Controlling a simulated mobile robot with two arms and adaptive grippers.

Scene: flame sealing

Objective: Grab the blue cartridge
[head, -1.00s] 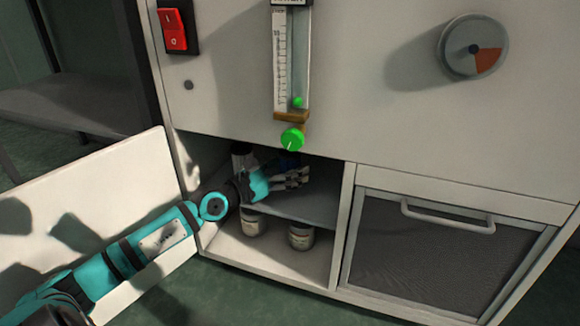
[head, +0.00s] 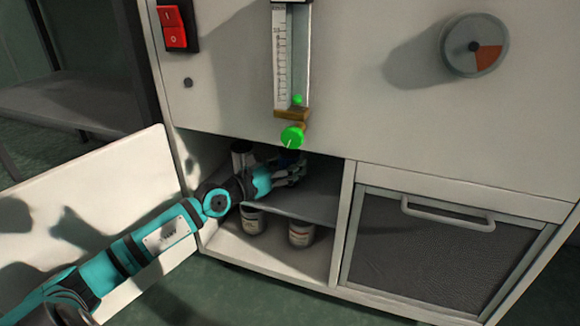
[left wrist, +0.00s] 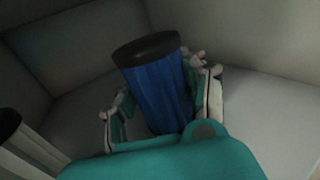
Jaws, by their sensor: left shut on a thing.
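The blue cartridge (left wrist: 158,90) has a black cap and stands slightly tilted between the fingers of my left gripper (left wrist: 160,105) in the left wrist view. The fingers touch it on both sides. In the head view my left gripper (head: 292,174) reaches into the open cabinet compartment, above its upper shelf (head: 308,207). There only a small dark blue part of the cartridge (head: 290,157) shows behind the fingers. My right gripper is not in view.
A white canister with a dark cap (head: 242,158) stands left of my gripper; it also shows in the left wrist view (left wrist: 30,150). Two jars (head: 301,233) stand on the lower level. The open door (head: 80,195) is at left. A divider (head: 342,225) bounds the compartment at right.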

